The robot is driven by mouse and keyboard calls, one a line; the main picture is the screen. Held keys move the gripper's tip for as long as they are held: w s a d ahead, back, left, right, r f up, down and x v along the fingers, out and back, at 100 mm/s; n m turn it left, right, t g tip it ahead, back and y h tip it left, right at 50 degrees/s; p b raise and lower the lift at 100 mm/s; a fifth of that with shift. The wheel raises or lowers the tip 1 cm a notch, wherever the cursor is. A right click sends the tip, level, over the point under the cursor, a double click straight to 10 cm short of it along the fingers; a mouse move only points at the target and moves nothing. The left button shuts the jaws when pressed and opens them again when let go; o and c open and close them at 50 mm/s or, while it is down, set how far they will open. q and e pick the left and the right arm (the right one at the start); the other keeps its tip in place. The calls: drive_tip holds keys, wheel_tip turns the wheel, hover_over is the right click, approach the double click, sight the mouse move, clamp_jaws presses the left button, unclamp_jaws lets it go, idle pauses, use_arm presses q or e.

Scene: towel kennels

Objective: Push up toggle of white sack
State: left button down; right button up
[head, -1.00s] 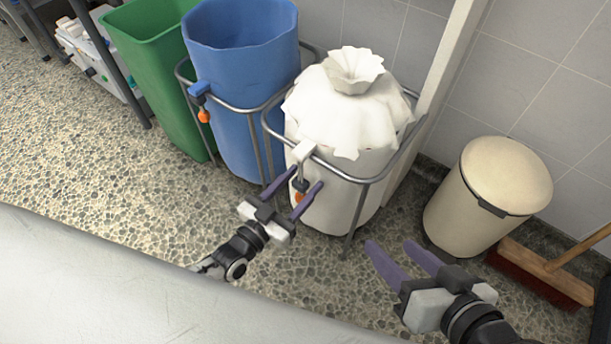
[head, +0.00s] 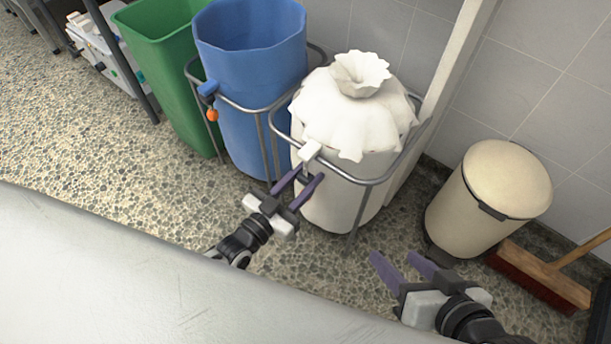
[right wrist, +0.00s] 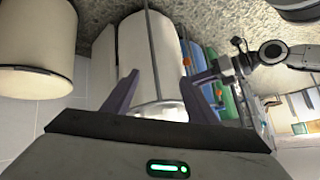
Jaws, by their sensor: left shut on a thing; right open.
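The white sack (head: 345,190) stands in a metal ring frame, its gathered top closed into a ruffled neck (head: 361,75). A white block (head: 309,151) sits on the frame's front rim with a short cord below it. My left gripper (head: 300,180) is just below this block, at the sack's front, shut on the orange toggle, which its fingers hide in the head view. My right gripper (head: 396,257) is open and empty, right of the sack and apart from it. The sack also shows in the right wrist view (right wrist: 148,45), with an orange spot (right wrist: 187,62) beside it.
A blue sack (head: 250,110) with its own orange toggle (head: 212,115) and a green bin (head: 172,70) stand to the left. A cream pedal bin (head: 490,200) and a broom (head: 540,277) are to the right. A pale surface (head: 120,285) fills the foreground.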

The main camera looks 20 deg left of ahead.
sight(303, 178)
use_arm(q)
wheel_tip(303, 178, up, 5)
drive_tip(key=p, duration=0.3)
drive_tip(key=shift+f, duration=0.2)
drive_tip(key=shift+r+p, duration=0.75)
drive_tip(key=shift+p, duration=0.2)
use_arm(e)
drive_tip(key=shift+s+d+r+m+h, duration=0.15)
drive_tip(key=shift+d+h, duration=0.1)
drive_tip(key=shift+d, duration=0.3)
drive_tip(key=shift+s+d+m+h, duration=0.15)
drive_tip(key=shift+d+h, duration=0.15)
drive_tip(key=shift+d, duration=0.25)
drive_tip(key=shift+s+d+r+m+h, duration=0.15)
drive_tip(key=shift+d+h, duration=0.1)
drive_tip(key=shift+d, duration=0.3)
drive_tip(key=shift+f, duration=0.15)
use_arm(q)
drive_tip(key=c, duration=1.3)
unclamp_jaws()
drive_tip(key=shift+s, duration=0.1)
drive_tip(key=shift+s+a, duration=0.15)
drive_tip(key=shift+s, duration=0.2)
drive_tip(key=p+v, duration=0.2)
drive_tip(key=v, duration=0.7)
drive_tip(key=shift+s, duration=0.15)
use_arm(e)
drive_tip(key=shift+s+d+r+m+t, duration=0.25)
drive_tip(key=shift+s+d+r+t, duration=0.05)
drive_tip(key=shift+d+r+t, duration=0.45)
